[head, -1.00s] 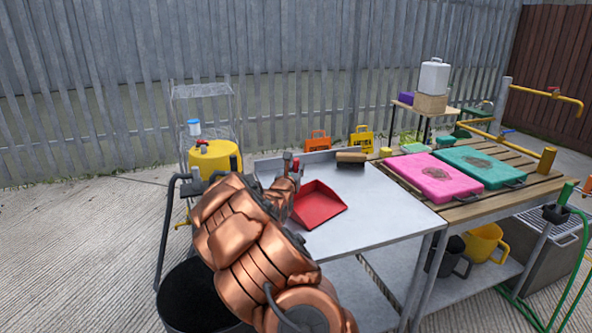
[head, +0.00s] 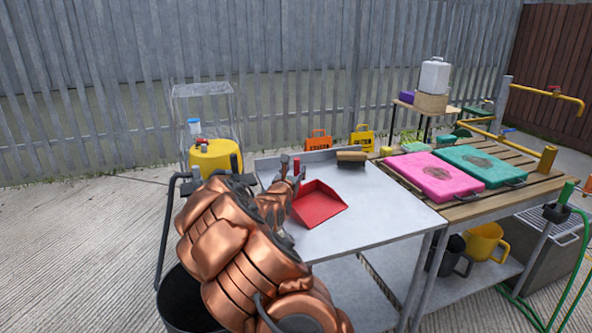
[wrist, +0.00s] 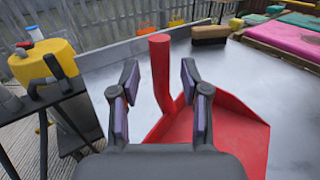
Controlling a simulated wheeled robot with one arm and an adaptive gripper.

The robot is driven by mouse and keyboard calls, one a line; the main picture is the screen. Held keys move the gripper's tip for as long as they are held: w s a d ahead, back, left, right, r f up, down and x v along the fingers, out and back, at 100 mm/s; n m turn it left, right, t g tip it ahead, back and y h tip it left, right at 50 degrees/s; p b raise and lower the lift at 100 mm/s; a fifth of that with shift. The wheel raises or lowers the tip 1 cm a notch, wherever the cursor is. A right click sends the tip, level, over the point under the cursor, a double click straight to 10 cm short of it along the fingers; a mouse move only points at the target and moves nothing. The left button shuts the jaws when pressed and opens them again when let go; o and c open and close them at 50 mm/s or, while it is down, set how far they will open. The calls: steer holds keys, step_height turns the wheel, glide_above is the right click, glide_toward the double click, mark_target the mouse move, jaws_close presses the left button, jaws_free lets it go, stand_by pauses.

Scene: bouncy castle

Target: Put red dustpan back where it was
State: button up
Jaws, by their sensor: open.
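The red dustpan (head: 319,204) lies on the grey metal table (head: 375,215), near its left side. In the wrist view the dustpan's pan (wrist: 235,135) is at the lower right, and its red handle (wrist: 160,72) stands up between my fingers. My gripper (wrist: 155,85) is open, with one finger on each side of the handle and a gap showing on both sides. In the head view my gripper (head: 290,170) is at the table's left edge, beside the dustpan. My arm hides part of the table's left side.
A brush (head: 351,157) lies at the table's back edge. To the right, a slatted wooden table (head: 465,205) carries pink (head: 443,178) and teal (head: 480,163) cases. A yellow drum (head: 214,155) stands to the left. The table's middle and right are clear.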

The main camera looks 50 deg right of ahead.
steer(key=v, duration=0.9)
steer(key=shift+a, duration=0.15)
steer(key=shift+s, duration=0.1)
steer(key=s+a+r+m+g+h, duration=0.1)
steer(key=s+a+r+m+g, duration=0.1)
steer(key=s+r+m+g, duration=0.4)
steer(key=s+a+r+m+g+h, duration=0.1)
steer(key=s+a+r+m+g, duration=0.2)
steer(key=s+m, duration=0.5)
steer(key=s+a+f+m+g+y, duration=0.35)
steer(key=s+a+m+y, duration=0.2)
steer(key=s+a, duration=0.2)
steer(key=s+a+f+m+y, duration=0.1)
steer(key=a+f+y, duration=0.3)
steer(key=a, duration=0.7)
steer(key=s+a+f+m+t+y, duration=0.1)
steer(key=s+a+f+y, duration=0.3)
steer(key=a, duration=0.8)
steer(key=s+a+f+m+t+y, duration=0.1)
steer(key=s+a+f+y, duration=0.2)
steer(key=a, duration=0.8)
steer(key=shift+a+f+y, duration=0.2)
steer(key=shift+f+y, duration=0.8)
steer(key=shift+y, duration=0.05)
